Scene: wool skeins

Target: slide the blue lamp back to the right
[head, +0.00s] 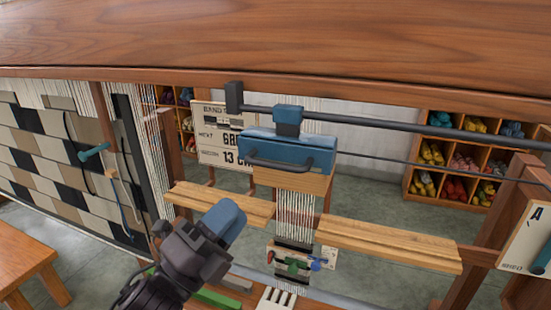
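The blue lamp (288,148) hangs from a dark rail (390,123) by a blue carriage (288,118). It is close to the black end block (234,97) at the rail's left end. A dark bar handle (280,164) runs across the lamp's front. My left gripper (229,214), with a blue end, reaches up from the bottom, below and left of the lamp. A clear gap separates it from the handle in the picture. Its fingers are seen from behind, so I cannot tell whether they are open. My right gripper is not in view.
Pale threads and a narrow woven band (293,262) hang below the lamp. Wooden boards (385,243) lie either side. A wooden beam (280,40) crosses above. The rail right of the lamp looks clear. Shelves of wool skeins (468,160) stand behind; a wooden bench (22,258) is at left.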

